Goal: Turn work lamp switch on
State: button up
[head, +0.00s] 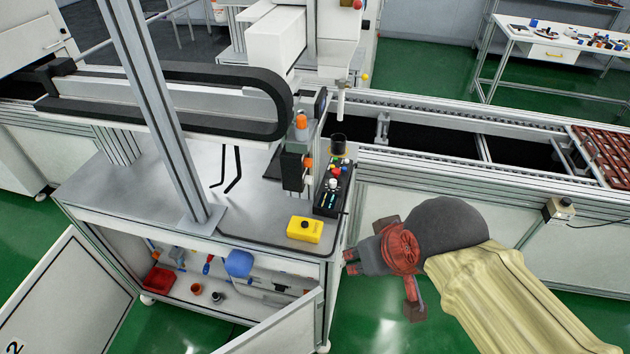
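A black control panel (326,205) stands at the right end of the workbench top. It carries several small coloured buttons and knobs, a pale knob (333,184) and small light-blue marks. No label is readable, so I cannot tell which control is the work lamp switch. A yellow box (303,231) with a dark round button lies on the bench just left of the panel's near end. My gripper (400,268), red and grey, is right of the bench, apart from the panel and the yellow box. Its two brown finger pads appear spread apart with nothing between them.
A dark cup-like object (338,146) stands behind the panel. An upright post (165,120) and a gantry with a black cable chain (200,72) cross over the bench. Open cabinet doors (275,325) stick out below. A conveyor (480,135) runs behind my arm.

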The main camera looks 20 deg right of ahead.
jog(key=d+f+g, duration=0.1)
jog(key=w+d+f+m, duration=0.1)
jog(key=f, duration=0.1)
jog(key=d+f+g, duration=0.1)
jog(key=d+f, duration=0.1)
jog(key=shift+w+f+m+g, duration=0.2)
jog(key=shift+f+m+g, duration=0.1)
jog(key=shift+m, duration=0.1)
jog(key=shift+c, duration=0.2)
jog(key=m+t+y+p, duration=0.2)
jog(key=m+t+y, duration=0.4)
jog(key=m+y, duration=0.85)
send_near(312, 181)
jog(key=f+n+y, duration=0.1)
jog(key=shift+n, duration=0.25)
jog(key=shift+w+b+x, duration=0.2)
jog(key=shift+b+x, duration=0.9)
jog(key=shift+x, duration=3)
jog(key=shift+d, duration=0.1)
jog(key=shift+c, duration=0.3)
grip_shut()
